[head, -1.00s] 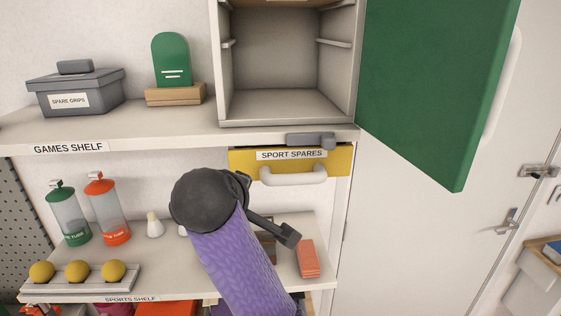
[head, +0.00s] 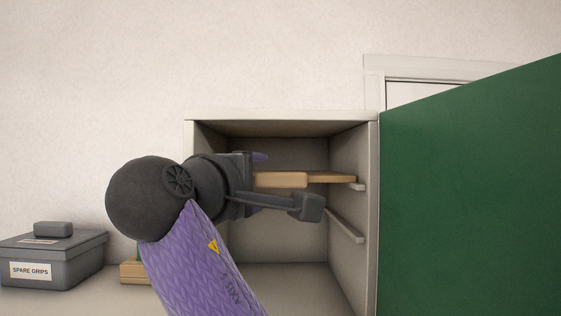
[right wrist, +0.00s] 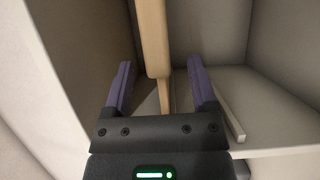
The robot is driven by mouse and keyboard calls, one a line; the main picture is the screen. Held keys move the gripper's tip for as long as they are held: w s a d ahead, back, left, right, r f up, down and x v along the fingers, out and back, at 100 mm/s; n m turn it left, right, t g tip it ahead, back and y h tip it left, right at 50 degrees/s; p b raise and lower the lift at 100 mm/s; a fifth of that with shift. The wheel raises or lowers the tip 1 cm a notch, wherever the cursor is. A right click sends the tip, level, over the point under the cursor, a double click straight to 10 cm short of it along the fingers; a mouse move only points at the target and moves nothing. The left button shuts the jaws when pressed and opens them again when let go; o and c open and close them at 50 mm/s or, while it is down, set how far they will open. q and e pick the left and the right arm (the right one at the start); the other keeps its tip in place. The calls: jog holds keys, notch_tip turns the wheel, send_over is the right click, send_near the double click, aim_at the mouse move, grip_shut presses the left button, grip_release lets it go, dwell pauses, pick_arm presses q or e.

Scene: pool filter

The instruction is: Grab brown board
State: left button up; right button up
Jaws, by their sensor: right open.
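The brown board (head: 300,179) lies flat on the upper supports inside the open cabinet, its near edge facing me. In the right wrist view the board (right wrist: 152,38) shows edge-on, between the two purple fingers. My right gripper (head: 258,183) is open at the cabinet's front, at the board's height. In the right wrist view its fingers (right wrist: 160,64) stand apart, one on each side of the board, with gaps visible. The gripper hides the left part of the board in the head view. My left gripper is not in view.
The cabinet (head: 280,115) has a lower side rail (head: 345,226) below the board. Its green door (head: 470,190) stands open at the right. A grey SPARE GRIPS box (head: 50,262) sits on the shelf at the left.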

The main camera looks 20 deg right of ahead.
jog(key=p+x, duration=0.1)
jog(key=x, duration=0.3)
jog(key=shift+w+a+r+p, duration=0.1)
jog(key=shift+w+r+p, duration=0.1)
jog(key=shift+p, duration=0.1)
jog(key=shift+d+f, duration=0.15)
jog(key=shift+d, duration=0.05)
jog(key=shift+s+a, duration=0.15)
jog(key=shift+s, duration=0.05)
jog(key=shift+w, duration=0.2)
jog(key=c, duration=0.7)
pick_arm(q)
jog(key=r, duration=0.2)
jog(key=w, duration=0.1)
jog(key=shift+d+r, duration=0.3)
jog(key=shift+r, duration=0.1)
pick_arm(e)
grip_shut()
